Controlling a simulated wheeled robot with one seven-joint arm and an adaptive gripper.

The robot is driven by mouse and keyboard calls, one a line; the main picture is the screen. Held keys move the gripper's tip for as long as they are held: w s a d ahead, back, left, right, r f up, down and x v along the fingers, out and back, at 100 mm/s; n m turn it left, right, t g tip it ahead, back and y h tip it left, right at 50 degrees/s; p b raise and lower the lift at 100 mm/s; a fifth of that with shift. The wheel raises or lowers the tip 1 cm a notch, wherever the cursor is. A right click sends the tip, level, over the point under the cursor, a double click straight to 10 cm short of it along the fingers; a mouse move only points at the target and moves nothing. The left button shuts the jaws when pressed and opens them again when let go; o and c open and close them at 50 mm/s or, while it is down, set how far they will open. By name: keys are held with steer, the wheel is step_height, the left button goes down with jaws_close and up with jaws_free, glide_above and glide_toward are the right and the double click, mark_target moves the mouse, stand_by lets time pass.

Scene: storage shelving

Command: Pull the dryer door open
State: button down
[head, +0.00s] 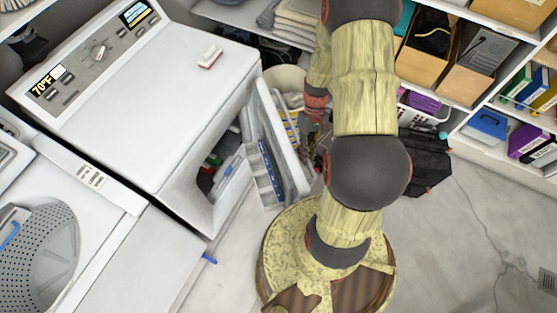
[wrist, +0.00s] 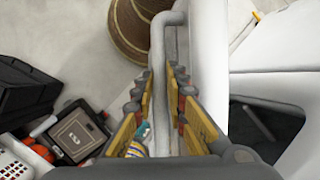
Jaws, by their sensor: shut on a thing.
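The white dryer (head: 160,95) stands at the left in the head view. Its door (head: 272,135) stands partly open, swung out from the dark drum opening, where some clothes show. In the wrist view the door (wrist: 209,70) is a white panel seen along its edge, with a grey bar handle (wrist: 158,50) on its outer side. My gripper (wrist: 163,80) has its fingers on both sides of the handle and is shut on it. In the head view my gripper (head: 311,127) is at the door's outer side, partly hidden by my arm.
A washer (head: 100,210) with its drum showing stands beside the dryer. A small white and red item (head: 210,57) lies on the dryer top. Shelves with boxes and binders (head: 530,90) line the right. A black crate (head: 430,160) sits on the floor, and the lower right floor is clear.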

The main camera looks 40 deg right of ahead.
steer(key=w+d+n+h, duration=0.1)
steer(key=w+d+n, duration=0.2)
steer(key=d, duration=1.1)
steer(key=w+d+n+g+h, duration=0.1)
steer(key=w+d+n, duration=0.3)
steer(key=d, duration=1)
steer(key=shift+d+n+h+p, duration=0.15)
steer(key=shift+n+h+p, duration=0.2)
steer(key=shift+n+h, duration=0.4)
steer(key=c, duration=2.1)
jaws_free()
steer(key=shift+w, duration=0.1)
steer(key=shift+o, duration=0.2)
steer(key=v, duration=1.2)
steer(key=shift+f, duration=0.1)
